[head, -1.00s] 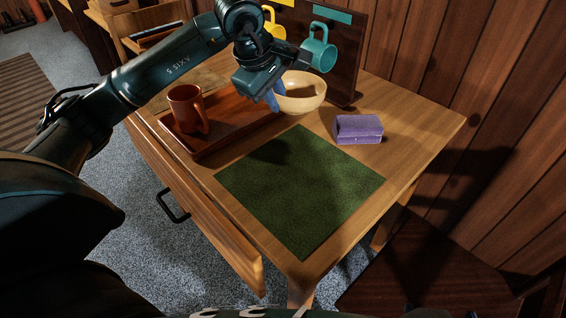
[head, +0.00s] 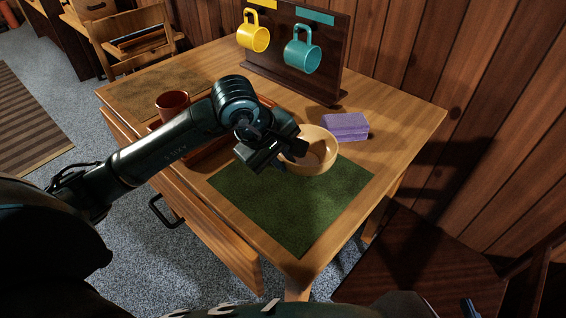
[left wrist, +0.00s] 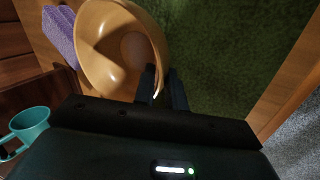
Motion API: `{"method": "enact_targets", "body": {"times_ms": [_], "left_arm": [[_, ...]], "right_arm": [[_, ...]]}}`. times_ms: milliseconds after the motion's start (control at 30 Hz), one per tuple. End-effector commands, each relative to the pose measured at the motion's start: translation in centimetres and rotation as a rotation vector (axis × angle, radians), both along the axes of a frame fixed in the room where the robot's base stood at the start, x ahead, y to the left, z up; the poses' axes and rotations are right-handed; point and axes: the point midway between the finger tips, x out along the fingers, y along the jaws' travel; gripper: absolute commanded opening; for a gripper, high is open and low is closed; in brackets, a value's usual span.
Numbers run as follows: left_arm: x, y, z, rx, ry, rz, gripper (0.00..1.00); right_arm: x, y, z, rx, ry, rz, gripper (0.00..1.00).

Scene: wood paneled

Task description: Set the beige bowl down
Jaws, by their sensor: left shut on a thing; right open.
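The beige bowl (head: 318,158) is over the far part of the green mat (head: 290,215), with its opening facing up. My left gripper (head: 297,150) is shut on the bowl's near-left rim. In the left wrist view the rim of the bowl (left wrist: 118,50) sits between the two fingers (left wrist: 163,88). The bowl looks a little above the mat, but I cannot tell the gap under it. A bluish tip of my right gripper (head: 469,308) shows at the bottom right edge of the head view, away from the table and empty.
A purple block (head: 346,127) lies just behind the bowl. A reddish mug (head: 173,104) stands on a wooden tray (head: 222,152), partly behind my arm. Yellow (head: 254,38) and teal (head: 303,57) mugs hang on a rack. The near part of the mat is clear.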

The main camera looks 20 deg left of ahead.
Motion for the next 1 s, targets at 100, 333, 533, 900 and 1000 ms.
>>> {"method": "enact_targets", "body": {"times_ms": [100, 333, 533, 900, 1000], "left_arm": [[0.01, -0.04, -1.06, -0.002, -0.002, -0.001, 0.0], [0.05, -0.02, -1.04, -0.001, -0.004, 0.0, 0.0], [0.01, 0.0, -1.27, 0.001, -0.002, 0.0, 0.19], [0.0, -0.01, -1.26, 0.0, -0.001, -0.001, 0.34], [0.0, -0.02, -1.02, 0.0, -0.001, -0.001, 0.34]], "right_arm": [[-0.13, 0.15, -0.27, -0.008, 0.005, 0.01, 0.83], [-0.21, 0.32, -0.55, -0.01, 0.011, 0.019, 0.83], [0.18, 0.49, -0.84, -0.016, 0.009, 0.024, 0.83], [0.24, 0.47, -0.81, -0.013, 0.007, 0.019, 0.83], [0.24, 0.46, -0.52, -0.01, 0.006, 0.017, 0.83]]}}
